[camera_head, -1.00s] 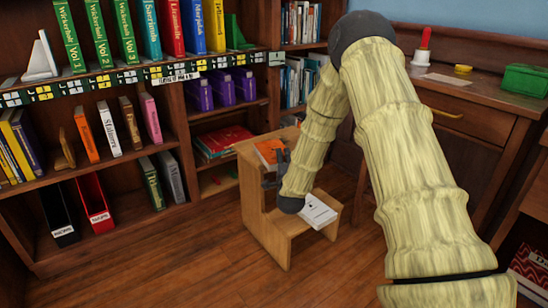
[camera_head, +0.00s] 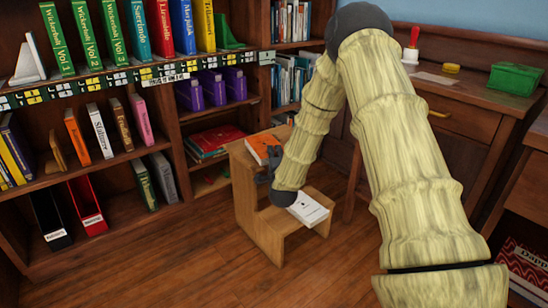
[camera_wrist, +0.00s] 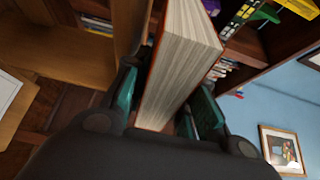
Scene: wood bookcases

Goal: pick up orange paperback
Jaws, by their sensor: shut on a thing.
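The orange paperback (camera_head: 262,148) is at the top step of the small wooden step stool (camera_head: 243,172), partly hidden by my gripper in the head view. In the wrist view the orange paperback (camera_wrist: 182,60) stands between the two fingers, its pale page edges facing the camera and a thin orange cover edge showing. My gripper (camera_wrist: 168,100) is shut on it, one teal finger pad on each side. The gripper also shows in the head view (camera_head: 272,168), beside the book. I cannot tell whether the book still touches the stool.
A white book (camera_head: 308,208) lies on the stool's lower step. A bookcase with upright books, purple binders (camera_head: 214,90) and a red book pile (camera_head: 214,142) stands behind and left. A desk with a green box (camera_head: 513,79) is at right. Wooden floor (camera_head: 190,255) is open in front.

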